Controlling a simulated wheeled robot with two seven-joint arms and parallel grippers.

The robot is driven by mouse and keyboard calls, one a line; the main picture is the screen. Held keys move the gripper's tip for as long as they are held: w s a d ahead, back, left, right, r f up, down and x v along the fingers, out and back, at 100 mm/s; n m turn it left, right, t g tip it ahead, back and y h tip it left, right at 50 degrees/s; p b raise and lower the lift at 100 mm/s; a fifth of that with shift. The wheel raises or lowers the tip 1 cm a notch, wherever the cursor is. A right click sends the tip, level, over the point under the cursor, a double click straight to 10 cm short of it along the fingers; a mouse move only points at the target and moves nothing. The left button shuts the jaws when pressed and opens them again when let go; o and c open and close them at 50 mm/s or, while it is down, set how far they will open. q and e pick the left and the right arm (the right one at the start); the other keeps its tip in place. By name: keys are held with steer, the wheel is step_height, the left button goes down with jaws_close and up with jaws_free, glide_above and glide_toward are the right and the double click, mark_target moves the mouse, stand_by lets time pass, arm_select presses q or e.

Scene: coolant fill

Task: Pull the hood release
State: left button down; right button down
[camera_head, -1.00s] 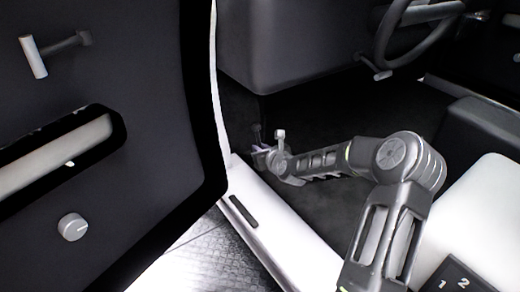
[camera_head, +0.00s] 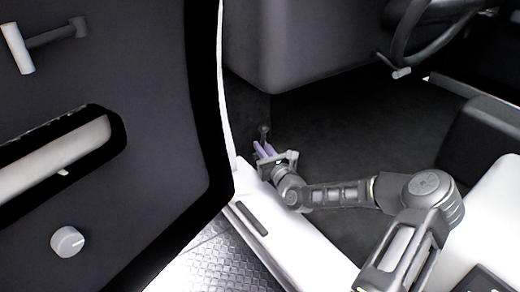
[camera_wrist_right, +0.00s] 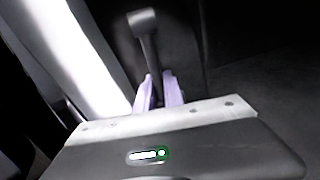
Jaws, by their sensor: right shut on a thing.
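The hood release is a dark lever with a blunt rounded head (camera_head: 264,130), low in the footwell beside the door sill. In the right wrist view the hood release (camera_wrist_right: 146,32) rises above my fingers, its stem running down between them. My right gripper (camera_head: 263,150) has pale purple fingers and reaches in from the right. In the right wrist view my right gripper (camera_wrist_right: 160,88) is shut on the stem. The lower end of the stem is hidden by the fingers and gripper body. My left gripper is not in view.
The open door (camera_head: 130,190) with its pull handle and knob fills the left. The white sill (camera_head: 285,235) runs just below my right gripper. The dashboard (camera_head: 300,50) hangs above, with the steering wheel (camera_head: 400,35) at upper right. The dark footwell floor is clear.

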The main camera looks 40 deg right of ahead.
steer(key=shift+w+f+t+h+b, duration=0.2)
steer(key=shift+w+t+h+b, duration=0.1)
steer(key=shift+w+t+b, duration=0.25)
steer(key=shift+w+r+t+b, duration=0.15)
steer(key=shift+r+t+b, duration=0.2)
steer(key=shift+b, duration=0.15)
